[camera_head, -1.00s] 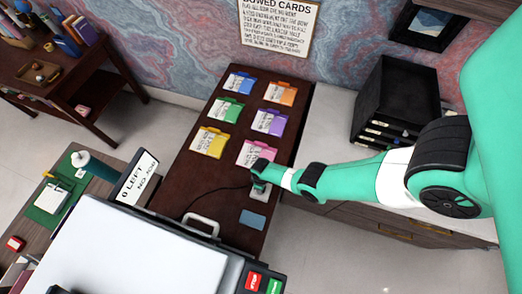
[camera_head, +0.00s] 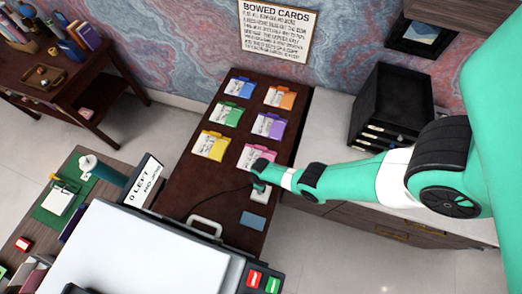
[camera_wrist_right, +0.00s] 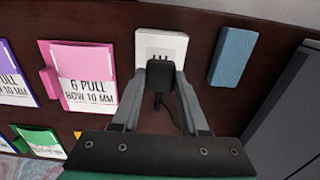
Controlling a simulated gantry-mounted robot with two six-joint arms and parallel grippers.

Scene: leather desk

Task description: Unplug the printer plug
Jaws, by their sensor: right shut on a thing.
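The black printer plug (camera_wrist_right: 161,74) is at the white outlet plate (camera_wrist_right: 161,43) on the dark wood top. My right gripper (camera_wrist_right: 161,82) is shut on the plug, one finger on each side. In the head view, the right gripper (camera_head: 259,171) hides the plug and sits over the outlet plate (camera_head: 260,192). A black cord (camera_head: 212,198) curves left toward the white-topped machine (camera_head: 140,255), apparently the printer. My left gripper is not in view.
Several coloured cards, including a pink one (camera_head: 251,157), lie behind the outlet. A blue pad (camera_head: 253,221) lies in front of it, also in the right wrist view (camera_wrist_right: 233,56). A black drawer unit (camera_head: 390,105) stands to the right. Red (camera_head: 254,278) and green buttons sit on the machine.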

